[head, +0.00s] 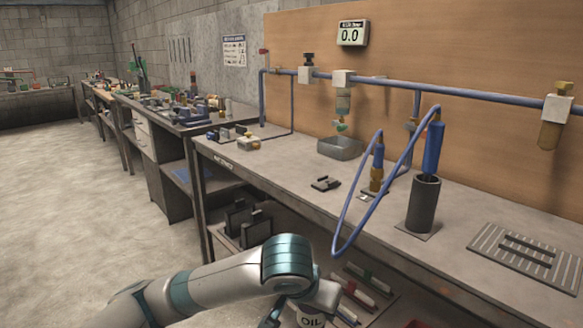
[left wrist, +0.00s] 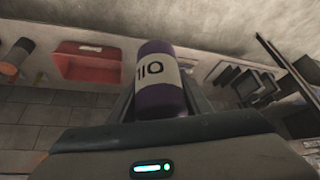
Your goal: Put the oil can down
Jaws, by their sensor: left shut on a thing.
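The oil can (left wrist: 158,82) is a purple cylinder with a white band lettered "OIL". In the left wrist view it sits between the fingers of my left gripper (left wrist: 160,105), which is shut on it. In the head view the can (head: 311,320) shows only in part at the bottom edge, below my left wrist, in front of the workbench (head: 290,165) and lower than its top. The can's lower end is hidden. My right gripper is in neither view.
The bench top holds a grey metal tray (head: 340,148), a dark cylindrical holder (head: 424,205) with a blue tool, and a striped mat (head: 525,255). A blue hose (head: 345,215) hangs over the front edge. A red bin (left wrist: 90,65) shows in the left wrist view.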

